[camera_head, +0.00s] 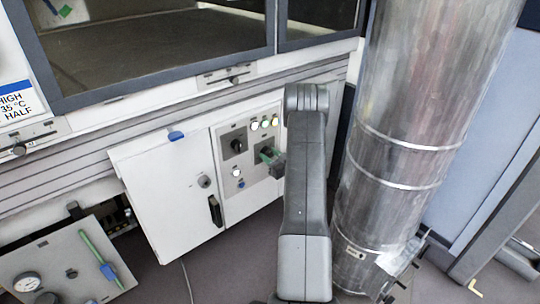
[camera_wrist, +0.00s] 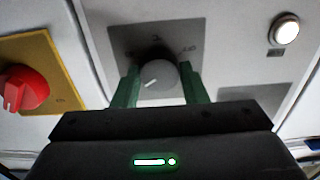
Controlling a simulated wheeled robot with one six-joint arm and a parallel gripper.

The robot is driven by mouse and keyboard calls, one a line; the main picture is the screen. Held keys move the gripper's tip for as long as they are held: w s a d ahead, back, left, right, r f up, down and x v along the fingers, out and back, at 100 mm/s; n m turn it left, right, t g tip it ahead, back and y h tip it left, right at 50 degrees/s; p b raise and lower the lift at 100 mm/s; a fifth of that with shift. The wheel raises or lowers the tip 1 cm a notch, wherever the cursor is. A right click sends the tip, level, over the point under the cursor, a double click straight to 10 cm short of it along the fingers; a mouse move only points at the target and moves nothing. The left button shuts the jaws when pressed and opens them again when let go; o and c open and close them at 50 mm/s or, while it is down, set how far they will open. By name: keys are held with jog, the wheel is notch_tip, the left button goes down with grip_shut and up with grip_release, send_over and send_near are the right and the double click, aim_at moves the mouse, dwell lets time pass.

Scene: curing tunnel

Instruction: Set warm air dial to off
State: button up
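A grey round dial (camera_wrist: 158,82) sits on a dark grey plate (camera_wrist: 128,40) in the wrist view. Its white pointer mark slants to the lower left. The plate's small labels are too blurred to read surely. My gripper (camera_wrist: 158,86) has its green fingers at the left and right sides of the dial, with no clear gap seen. In the head view my gripper (camera_head: 268,155) is at the lower right plate of the white control panel (camera_head: 252,203), and it hides the dial there.
A red knob on a yellow plate (camera_wrist: 58,62) and a lit white button (camera_wrist: 286,30) flank the dial. In the head view, a black knob (camera_head: 237,146) and lit lamps (camera_head: 265,124) are on the panel. A large metal duct (camera_head: 400,130) stands close right of my arm.

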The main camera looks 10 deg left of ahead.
jog(key=c, duration=0.4)
jog(key=shift+o, duration=0.2)
jog(key=shift+f+b, duration=0.1)
jog(key=shift+b, duration=0.3)
